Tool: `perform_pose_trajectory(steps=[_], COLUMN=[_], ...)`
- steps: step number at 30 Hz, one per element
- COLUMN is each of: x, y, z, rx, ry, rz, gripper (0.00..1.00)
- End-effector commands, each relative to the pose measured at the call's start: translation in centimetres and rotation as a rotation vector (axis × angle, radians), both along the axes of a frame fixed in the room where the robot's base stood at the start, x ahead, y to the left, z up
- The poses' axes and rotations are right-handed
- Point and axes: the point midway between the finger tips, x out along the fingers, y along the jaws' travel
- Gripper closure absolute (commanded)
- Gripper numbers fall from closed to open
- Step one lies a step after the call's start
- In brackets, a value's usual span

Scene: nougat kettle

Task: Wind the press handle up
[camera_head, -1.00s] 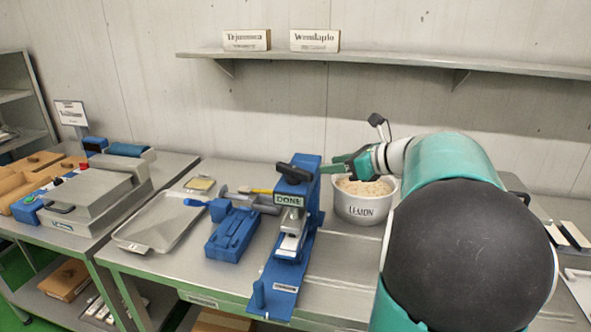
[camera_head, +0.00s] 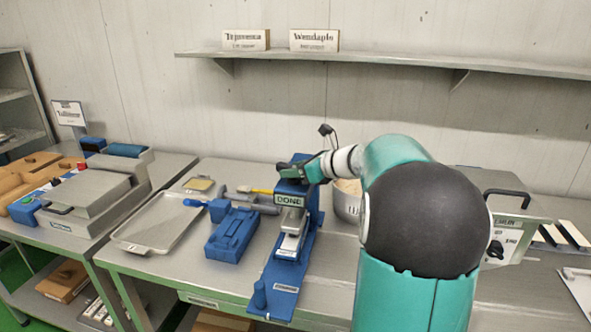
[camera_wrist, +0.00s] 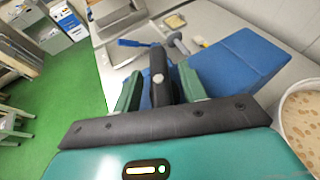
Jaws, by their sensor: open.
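In the head view my gripper (camera_head: 297,172) is at the top of the press and hides most of the handle. The blue press body (camera_wrist: 235,65) also shows right of the fingers in the wrist view.
The white kettle (camera_head: 347,205), partly hidden by my arm, stands right of the press; it also shows in the wrist view (camera_wrist: 284,125). A blue fixture (camera_head: 231,235) and a metal tray (camera_head: 158,225) lie left. A wall shelf (camera_head: 380,60) runs above.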

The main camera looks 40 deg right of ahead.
Motion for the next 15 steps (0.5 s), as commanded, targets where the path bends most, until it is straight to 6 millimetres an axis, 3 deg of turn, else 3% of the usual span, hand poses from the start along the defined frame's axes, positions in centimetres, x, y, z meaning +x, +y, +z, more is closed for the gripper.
perform_pose_trajectory(steps=[2, 8, 15], x=[-0.02, -0.03, -0.02], y=[-0.01, -0.01, -0.03], z=[0.01, 0.00, -0.03], rx=[0.000, 0.000, 0.001], ry=[0.000, 0.000, 0.000], rz=[0.000, 0.000, 0.010], gripper=[0.62, 1.00, 1.00])
